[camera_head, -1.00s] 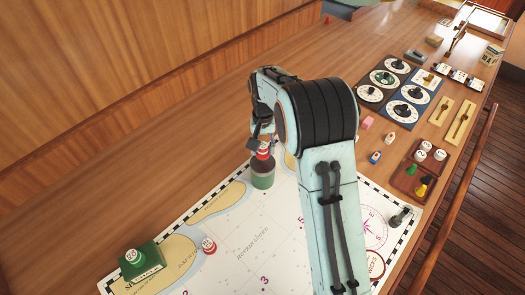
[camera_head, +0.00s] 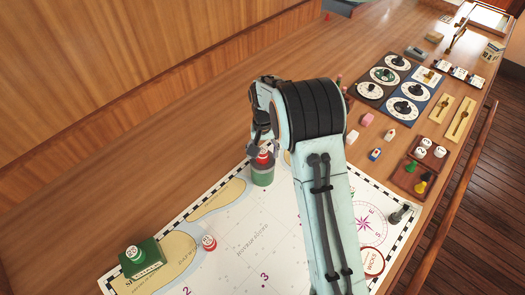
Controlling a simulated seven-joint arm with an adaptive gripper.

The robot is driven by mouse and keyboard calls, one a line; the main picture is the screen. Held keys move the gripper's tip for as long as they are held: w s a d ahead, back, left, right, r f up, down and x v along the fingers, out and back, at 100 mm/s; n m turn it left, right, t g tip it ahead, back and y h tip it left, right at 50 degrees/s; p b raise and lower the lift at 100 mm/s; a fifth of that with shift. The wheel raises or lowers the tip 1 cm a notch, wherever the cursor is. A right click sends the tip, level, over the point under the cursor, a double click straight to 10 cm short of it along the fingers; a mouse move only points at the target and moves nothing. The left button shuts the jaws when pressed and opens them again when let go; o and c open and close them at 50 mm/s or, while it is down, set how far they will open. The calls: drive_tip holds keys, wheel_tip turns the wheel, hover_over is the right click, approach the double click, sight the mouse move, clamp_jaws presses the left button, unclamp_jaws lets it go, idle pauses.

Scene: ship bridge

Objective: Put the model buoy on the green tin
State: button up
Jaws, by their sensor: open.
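The green tin (camera_head: 262,178) stands upright on the chart, near its far edge. The model buoy (camera_head: 263,158), small and red, is at the top of the tin and looks to rest on it. My gripper (camera_head: 262,146) is open just above and around the buoy's upper part. The fingers and wrist hide some of the buoy, so the exact contact is hard to see.
The chart (camera_head: 240,255) covers the near counter. A red and white numbered piece (camera_head: 209,243) and a green box (camera_head: 140,258) are on its left. Small blocks, dial panels (camera_head: 397,85) and a brown tray (camera_head: 418,172) lie to the right. The wooden counter behind the tin is clear.

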sight(263, 151)
wheel_tip(263, 151, up, 12)
drive_tip(key=s+d+r, duration=0.3)
drive_tip(key=s+r, duration=0.1)
drive_tip(key=s, duration=0.3)
drive_tip(key=s+d, duration=0.1)
drive_tip(key=s, duration=1.1)
drive_tip(key=s+d+f+n, duration=0.1)
drive_tip(key=s+d, duration=0.1)
drive_tip(key=s, duration=1)
drive_tip(key=shift+d+y, duration=0.25)
drive_tip(key=shift+y, duration=0.15)
drive_tip(key=shift+o, duration=0.3)
drive_tip(key=shift+f, duration=0.1)
